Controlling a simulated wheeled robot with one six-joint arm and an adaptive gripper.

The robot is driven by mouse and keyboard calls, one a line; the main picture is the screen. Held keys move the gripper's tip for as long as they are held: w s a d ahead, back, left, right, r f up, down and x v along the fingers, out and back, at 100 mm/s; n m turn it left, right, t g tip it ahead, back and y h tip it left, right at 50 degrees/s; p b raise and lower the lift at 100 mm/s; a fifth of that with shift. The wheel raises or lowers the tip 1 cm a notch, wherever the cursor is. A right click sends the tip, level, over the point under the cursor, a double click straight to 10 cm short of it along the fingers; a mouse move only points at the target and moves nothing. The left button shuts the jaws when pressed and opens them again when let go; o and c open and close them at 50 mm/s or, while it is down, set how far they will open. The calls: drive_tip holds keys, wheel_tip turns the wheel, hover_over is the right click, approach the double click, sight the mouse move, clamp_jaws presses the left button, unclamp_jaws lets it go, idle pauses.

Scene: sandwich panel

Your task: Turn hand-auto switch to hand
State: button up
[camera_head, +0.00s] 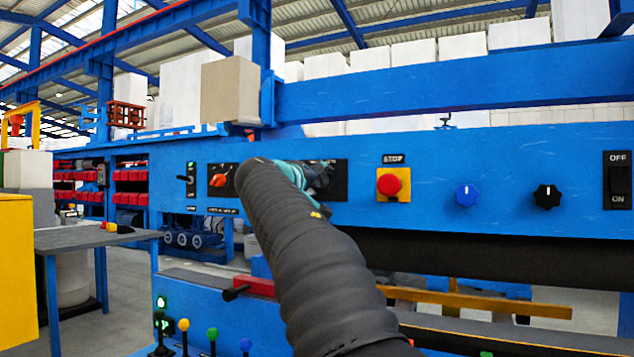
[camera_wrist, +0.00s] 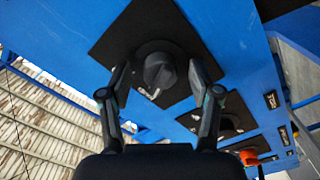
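A dark rotary knob (camera_wrist: 158,70) sits on a black square plate (camera_wrist: 122,30) on the blue panel in the wrist view. Small white markings beside it are too blurred to read, so I cannot confirm that it is the hand-auto switch. My gripper (camera_wrist: 160,68) is open, one finger on each side of the knob, with a visible gap on both sides. In the head view my gripper (camera_head: 316,178) is at a black plate (camera_head: 340,180) left of the stop button; my arm hides the knob and most of the fingers.
An orange-red switch (camera_head: 218,180) is left of my arm. A red stop button (camera_head: 389,185), a blue knob (camera_head: 466,195), a black knob (camera_head: 547,196) and an OFF/ON rocker (camera_head: 619,180) are to the right. Coloured levers (camera_head: 184,326) stand below. A second black plate (camera_wrist: 218,112) is close to my right finger.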

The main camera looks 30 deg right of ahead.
drive_tip(key=v, duration=1.2)
idle(0.4)
